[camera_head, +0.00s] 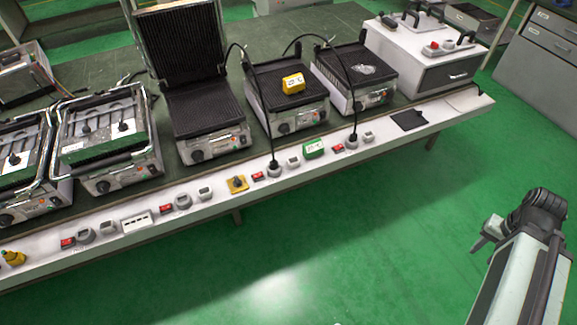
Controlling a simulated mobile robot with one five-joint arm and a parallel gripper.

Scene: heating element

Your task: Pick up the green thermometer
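A small green box-shaped device with a light face, likely the green thermometer (314,149), sits on the pale front ledge of the bench, right of centre. A red switch and a grey socket with a black plug are just to its right. My arm is at the lower right, over the green floor. My gripper (487,235) seems to be at the arm's left side, well right of and apart from the green thermometer. Its fingers are too small and partly hidden to tell whether they are open.
A similar yellow device (293,83) sits on a flat grill behind. Two black cables run from the grills to ledge sockets. A yellow switch (237,184) and a black pad (409,120) are on the ledge. The floor (350,240) before the bench is clear.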

